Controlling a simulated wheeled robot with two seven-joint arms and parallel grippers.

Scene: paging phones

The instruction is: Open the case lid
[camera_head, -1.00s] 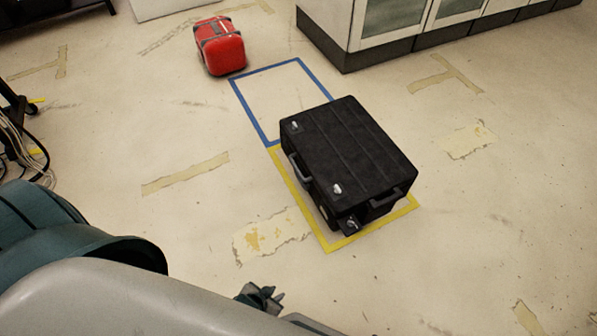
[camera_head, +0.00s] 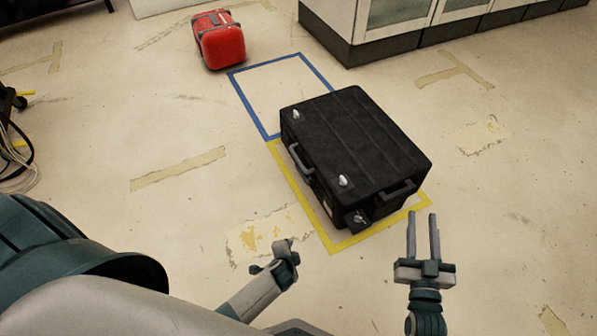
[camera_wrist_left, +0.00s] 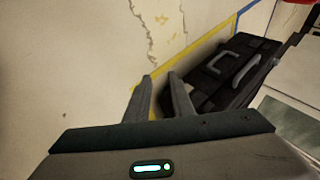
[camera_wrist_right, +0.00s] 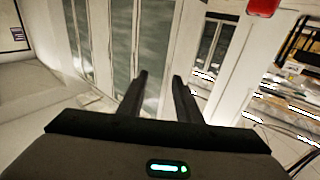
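The black case (camera_head: 350,140) lies on the floor with its lid closed, in the middle of the head view. Two silver latches and a handle show along its left side, and another handle on its near right side. It also shows in the left wrist view (camera_wrist_left: 228,75). My left gripper (camera_head: 283,246) is below left of the case, apart from it; its fingers stand apart and empty in the left wrist view (camera_wrist_left: 160,85). My right gripper (camera_head: 422,215) is open and empty, near the case's lower right corner. The right wrist view (camera_wrist_right: 160,80) also shows its fingers apart.
Yellow tape (camera_head: 340,246) on the floor frames the case, and a blue tape rectangle (camera_head: 253,105) lies beyond it. A red case (camera_head: 221,42) stands at the upper left. White cabinets (camera_head: 345,22) stand at the back right. Cables (camera_head: 22,165) lie at the left edge.

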